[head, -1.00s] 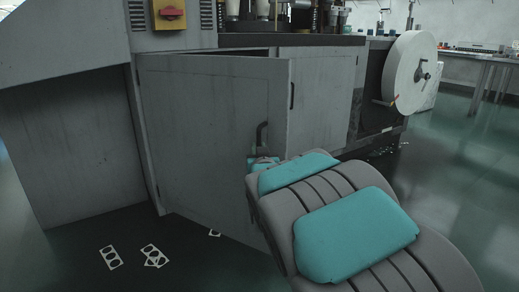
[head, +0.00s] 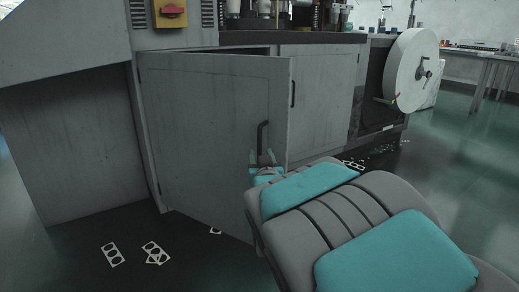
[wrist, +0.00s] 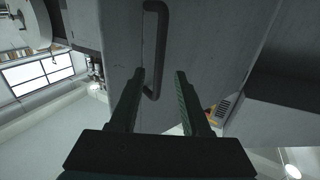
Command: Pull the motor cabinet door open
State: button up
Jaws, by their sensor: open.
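The motor cabinet door (head: 205,125) is a grey panel, hinged at its left side and standing partly open, with a dark gap along its top. Its black bar handle (head: 262,138) is upright near the door's free edge. My gripper (head: 264,158) is just below the handle in the head view, fingers apart. In the wrist view the two dark fingers of my gripper (wrist: 160,73) are open, and the handle (wrist: 153,50) stands between and beyond their tips. I cannot tell whether the fingers touch it. The cabinet interior is mostly hidden by the door.
A second grey door (head: 318,95) with a black handle is shut to the right. A white reel (head: 412,72) is mounted farther right. Flat white punched scraps (head: 112,254) lie on the floor at lower left. A red and yellow switch (head: 171,13) is above the door.

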jog(key=shift+s+d+r, duration=0.1)
jog(key=shift+s, duration=0.95)
